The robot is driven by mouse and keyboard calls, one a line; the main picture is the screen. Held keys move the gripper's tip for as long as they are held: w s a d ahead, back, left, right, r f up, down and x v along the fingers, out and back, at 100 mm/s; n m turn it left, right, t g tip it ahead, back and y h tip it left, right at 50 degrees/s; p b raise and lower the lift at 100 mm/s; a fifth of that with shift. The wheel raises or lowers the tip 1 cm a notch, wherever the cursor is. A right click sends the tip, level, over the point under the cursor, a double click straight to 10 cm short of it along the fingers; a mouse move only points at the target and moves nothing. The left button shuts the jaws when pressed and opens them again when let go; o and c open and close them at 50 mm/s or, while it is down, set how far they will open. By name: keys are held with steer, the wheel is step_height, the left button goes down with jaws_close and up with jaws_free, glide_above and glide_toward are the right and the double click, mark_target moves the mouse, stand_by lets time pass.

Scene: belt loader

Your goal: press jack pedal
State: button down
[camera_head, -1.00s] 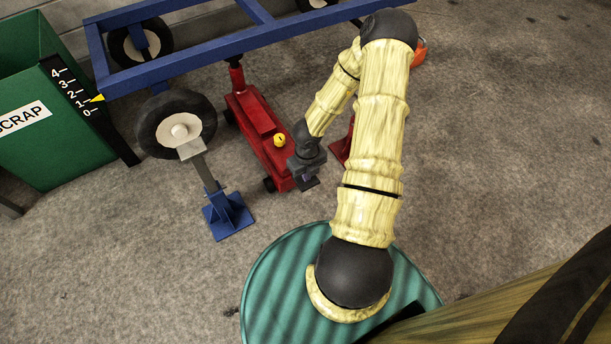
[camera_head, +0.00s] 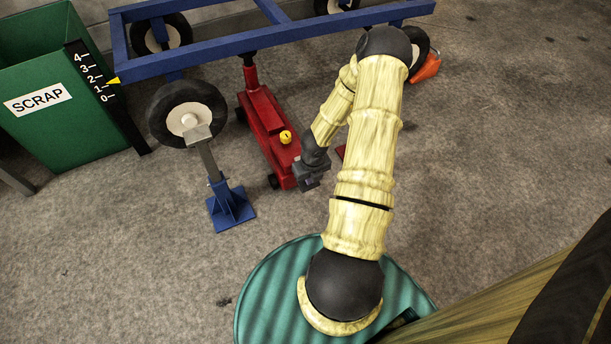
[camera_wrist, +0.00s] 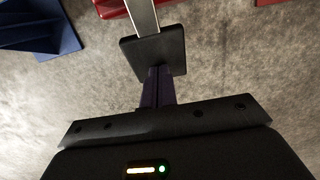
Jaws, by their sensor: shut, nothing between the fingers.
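The red floor jack (camera_head: 263,122), with a yellow knob (camera_head: 285,137) on top, stands partly under the blue frame (camera_head: 215,48). A black pedal pad (camera_wrist: 165,50) on a bare metal lever (camera_wrist: 143,14) shows in the wrist view. My gripper (camera_head: 312,182) is shut and empty, beside the near end of the jack. In the wrist view my gripper (camera_wrist: 158,82) has its fingertips at the near edge of the pad. I cannot tell whether they touch it. In the head view my gripper and arm hide the pedal.
A blue stand (camera_head: 231,208) with a grey post stands by the left wheel (camera_head: 188,113). A green SCRAP bin (camera_head: 60,125) is at left. A black scale (camera_head: 105,95) has its yellow pointer near 1. An orange object (camera_head: 427,66) lies at right.

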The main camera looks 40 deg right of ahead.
steer(key=shift+s+f, duration=0.15)
steer(key=shift+f, duration=0.3)
steer(key=shift+s+a+r+p, duration=0.1)
steer(key=shift+r+p, duration=0.35)
steer(key=shift+r, duration=0.15)
steer(key=s+r+p, duration=0.5)
steer(key=r+p, duration=0.1)
steer(key=r, duration=0.6)
steer(key=shift+a+p, duration=0.35)
steer(key=shift+r, duration=0.15)
stand_by(0.7)
